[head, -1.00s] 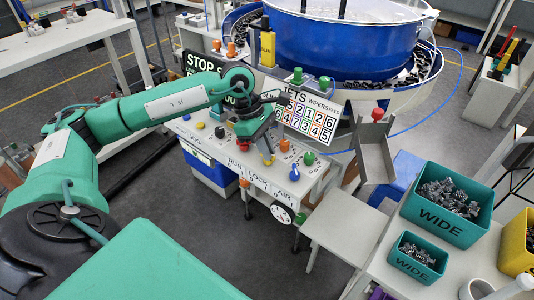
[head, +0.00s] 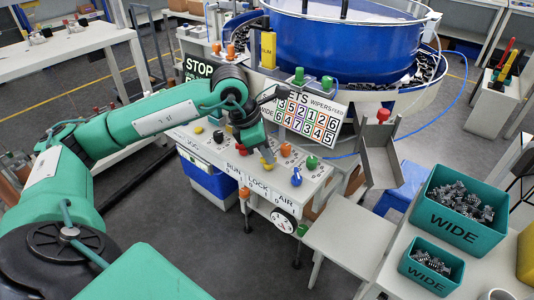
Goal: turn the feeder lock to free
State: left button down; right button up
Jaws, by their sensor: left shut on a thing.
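The feeder control panel (head: 215,160) stands in the middle of the head view, with RUN, LOCK (head: 258,188) and AIR labels along its front edge. My left gripper (head: 267,157) points down onto the panel just behind the LOCK label. It is shut on the lock knob there, which the fingers mostly hide, so its pointing direction cannot be told. A blue knob (head: 296,180) sits to the right, behind the AIR label. My right gripper is not in view.
A green button (head: 311,162) and an orange button (head: 285,149) stand close right of the gripper. A number board (head: 308,117) rises behind. The blue feeder bowl (head: 340,45) stands at the back. Teal WIDE bins (head: 455,235) are at the right.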

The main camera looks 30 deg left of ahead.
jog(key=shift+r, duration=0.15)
pick_arm(q)
jog(key=c, duration=1.5)
grip_release()
jog(key=v, duration=1.3)
jog(key=shift+s+a+r+p, duration=0.15)
jog(key=shift+r+p, duration=0.15)
jog(key=shift+r, duration=0.05)
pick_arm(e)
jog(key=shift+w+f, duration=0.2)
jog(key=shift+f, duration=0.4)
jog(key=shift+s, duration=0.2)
